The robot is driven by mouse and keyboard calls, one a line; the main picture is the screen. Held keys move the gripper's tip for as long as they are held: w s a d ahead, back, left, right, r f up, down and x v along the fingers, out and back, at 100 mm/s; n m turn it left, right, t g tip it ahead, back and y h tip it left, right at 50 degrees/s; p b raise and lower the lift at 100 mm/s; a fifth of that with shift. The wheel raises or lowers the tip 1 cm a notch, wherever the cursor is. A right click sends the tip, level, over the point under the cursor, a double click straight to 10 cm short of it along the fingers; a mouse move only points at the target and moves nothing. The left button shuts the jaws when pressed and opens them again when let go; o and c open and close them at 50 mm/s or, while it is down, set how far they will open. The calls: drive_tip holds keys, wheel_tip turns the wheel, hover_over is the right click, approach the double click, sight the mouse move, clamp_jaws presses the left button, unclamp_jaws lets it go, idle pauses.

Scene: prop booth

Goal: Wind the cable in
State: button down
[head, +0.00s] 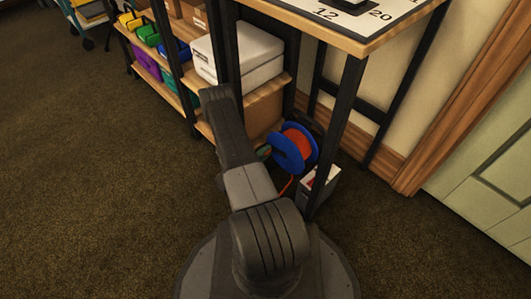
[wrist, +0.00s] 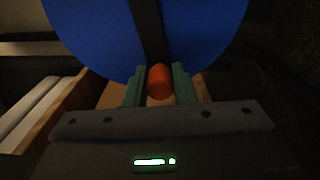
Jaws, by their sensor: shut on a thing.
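A cable reel with blue side discs and orange-red cable wound on it (head: 293,148) stands on the floor under the table. One blue disc (wrist: 90,35) fills the top of the wrist view, with a dark bar across it. My gripper (wrist: 158,84) is shut on a rounded orange-red knob (wrist: 159,82) in front of the disc. In the head view my arm hides most of the gripper, beside the reel's left side. A length of orange cable (head: 287,186) runs down from the reel toward the floor.
A table (head: 348,45) with dark legs stands over the reel. A white-and-grey box with red inside (head: 320,186) is close to the reel. A shelf (head: 270,90) with a white box (head: 238,55) is at its left. Open carpet lies left.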

drive_tip(key=c, duration=1.2)
unclamp_jaws()
drive_tip(key=p+v, duration=0.3)
drive_tip(key=v, duration=1.1)
drive_tip(key=shift+d, duration=0.1)
